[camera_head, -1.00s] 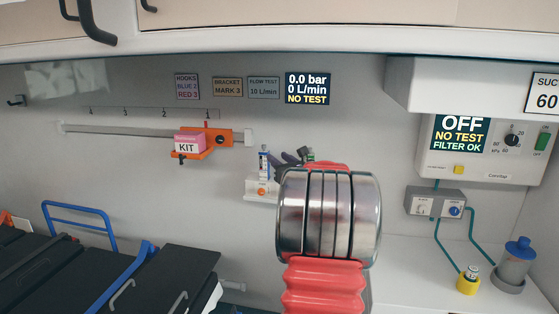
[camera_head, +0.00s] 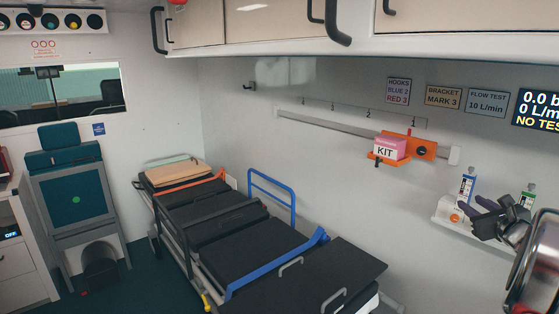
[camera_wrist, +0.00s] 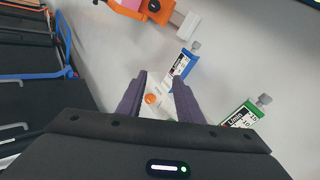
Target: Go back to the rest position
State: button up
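My gripper (camera_head: 487,212) is at the right of the head view, in front of the wall by the flowmeter shelf. In the wrist view my gripper (camera_wrist: 156,88) has its two dark fingers spread apart with nothing between them. Beyond them are a blue-labelled flowmeter (camera_wrist: 181,64) with an orange knob and a green-labelled flowmeter (camera_wrist: 243,113). The blue flowmeter (camera_head: 466,188) and the green flowmeter (camera_head: 528,198) also show in the head view. I cannot tell how far the fingertips are from them.
A pink KIT box (camera_head: 390,148) sits on an orange bracket (camera_head: 421,149) on the wall rail (camera_head: 330,125). A black stretcher (camera_head: 262,253) with blue side rails stands along the wall. A teal seat (camera_head: 70,190) is at the left. Overhead cabinets (camera_head: 440,18) run above. Floor shows between seat and stretcher.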

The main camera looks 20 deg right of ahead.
jog(key=s+a+f+n+g+y, duration=0.1)
jog(key=a+f+n+g+y, duration=0.15)
jog(key=a+n, duration=0.6)
jog(key=s+a+f+n+g+y, duration=0.1)
jog(key=a+f+n+g+y, duration=0.2)
jog(key=a, duration=1)
jog(key=s+a+f+n+g+y, duration=0.1)
jog(key=a+f+n+y, duration=0.2)
jog(key=a+f+n, duration=0.5)
jog(key=s+a+r+n+g, duration=0.1)
jog(key=s+a+n, duration=0.4)
jog(key=a, duration=0.4)
jog(key=s+a+r+n+g+h, duration=0.1)
jog(key=s+a+r+n, duration=0.1)
jog(key=s+a+n, duration=0.4)
jog(key=s+a+r+n+g+h, duration=0.1)
jog(key=s+a+n, duration=0.4)
jog(key=a, duration=0.8)
jog(key=shift+s+a+r+n, duration=0.25)
jog(key=shift+r+n, duration=0.4)
